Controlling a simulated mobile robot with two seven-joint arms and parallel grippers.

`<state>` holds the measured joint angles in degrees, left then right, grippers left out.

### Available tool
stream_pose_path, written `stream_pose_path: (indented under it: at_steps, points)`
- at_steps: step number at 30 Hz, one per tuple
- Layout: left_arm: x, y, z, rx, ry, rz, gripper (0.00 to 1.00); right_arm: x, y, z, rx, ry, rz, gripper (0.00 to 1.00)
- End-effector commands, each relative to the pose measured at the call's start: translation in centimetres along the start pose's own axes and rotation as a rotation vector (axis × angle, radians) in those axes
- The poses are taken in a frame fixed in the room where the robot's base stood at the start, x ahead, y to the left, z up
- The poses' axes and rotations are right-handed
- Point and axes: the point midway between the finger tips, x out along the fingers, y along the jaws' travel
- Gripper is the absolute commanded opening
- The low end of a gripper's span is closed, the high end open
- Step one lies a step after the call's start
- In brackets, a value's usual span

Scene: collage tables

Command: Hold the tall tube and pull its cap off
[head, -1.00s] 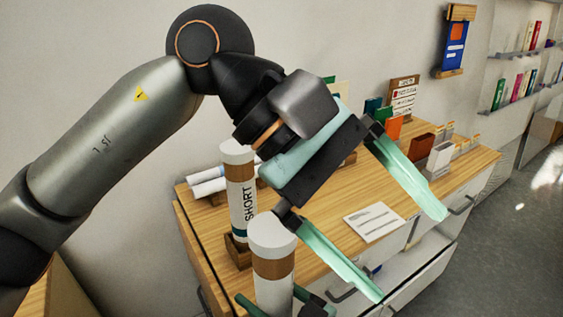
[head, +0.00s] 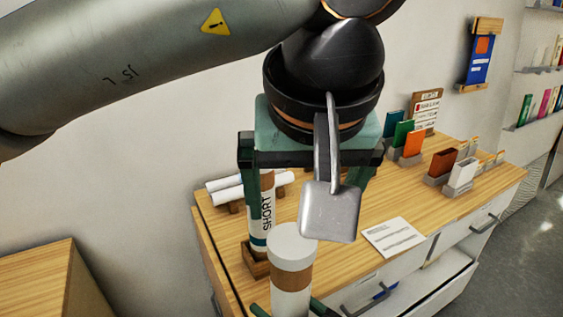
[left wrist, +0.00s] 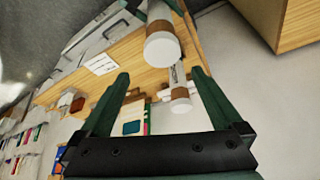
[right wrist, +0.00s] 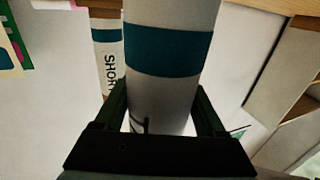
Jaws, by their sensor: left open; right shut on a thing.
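The tall tube (head: 290,301) stands upright at the bottom of the head view, white with a brown band under its white cap (head: 292,247). The cap is on the tube's top. My right gripper (right wrist: 160,92) is shut on the tube's body, which fills the middle of the right wrist view. My left gripper (left wrist: 160,74) is open and empty. In the head view it is above and behind the cap, its fingers partly hidden by its own wrist. The left wrist view shows the cap (left wrist: 163,49) beyond the fingertips, apart from them.
A tube marked SHORT (head: 266,214) stands in a wooden holder on the table (head: 340,260) behind the tall tube. White rolls (head: 228,195), a paper card (head: 393,236) and several coloured cards lie or stand there. A drawer (head: 430,292) is open at the front.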

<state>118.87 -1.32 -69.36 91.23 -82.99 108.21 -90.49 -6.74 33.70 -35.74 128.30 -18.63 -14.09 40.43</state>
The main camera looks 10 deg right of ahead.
Motion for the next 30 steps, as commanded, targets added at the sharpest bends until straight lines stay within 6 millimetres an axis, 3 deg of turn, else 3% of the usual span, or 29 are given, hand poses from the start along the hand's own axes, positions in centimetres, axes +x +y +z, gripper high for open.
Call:
stream_pose_path:
  at_steps: [6,12,18,26,30]
  points:
    - [4.4,0.0,0.1,0.0,-0.005,0.0,1.0,0.0,0.0,-0.1,0.0,0.002,0.0,0.0]
    - [7.2,0.0,0.1,-0.002,-0.004,0.002,1.0,0.0,0.0,-0.1,0.0,0.002,0.0,0.0]
    - [8.3,0.0,0.1,-0.001,-0.002,0.002,1.0,0.0,0.0,-0.1,0.0,0.002,0.0,0.0]
    - [8.4,0.1,0.1,-0.001,-0.002,0.003,1.0,0.0,0.0,-0.1,0.0,0.002,0.0,0.0]
    - [8.4,0.1,0.1,-0.001,-0.002,0.003,0.85,0.0,0.0,-0.1,0.0,0.002,0.0,0.0]
